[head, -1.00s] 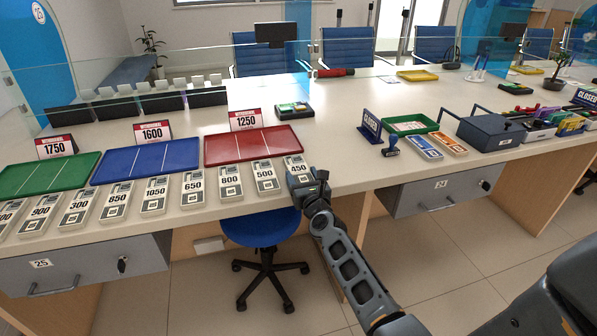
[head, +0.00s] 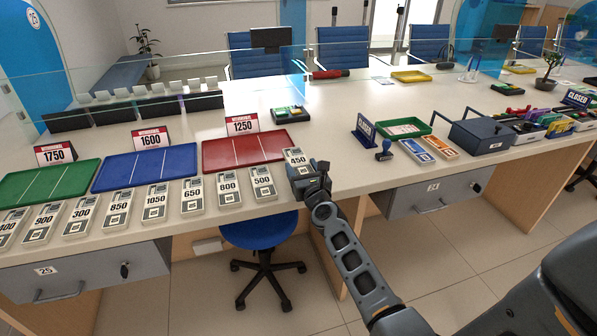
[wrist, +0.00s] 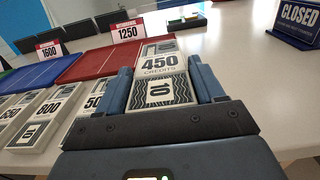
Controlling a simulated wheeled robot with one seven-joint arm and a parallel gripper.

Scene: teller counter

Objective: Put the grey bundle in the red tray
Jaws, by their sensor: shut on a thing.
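The red tray (head: 216,157) lies on the counter behind the row of bundles. Thin white lines divide it into three empty parts. A 1250 sign (head: 241,125) stands behind it. In the wrist view, the red tray (wrist: 90,64) is ahead and to the left of the held bundle.
Other grey bundles, such as 500 (head: 263,184) and 800 (head: 228,187), stand in a row along the counter's front edge. A blue tray (head: 145,168) and green tray (head: 48,186) lie left. A CLOSED sign (head: 366,131) and stamp (head: 384,151) stand right. Counter between is clear.

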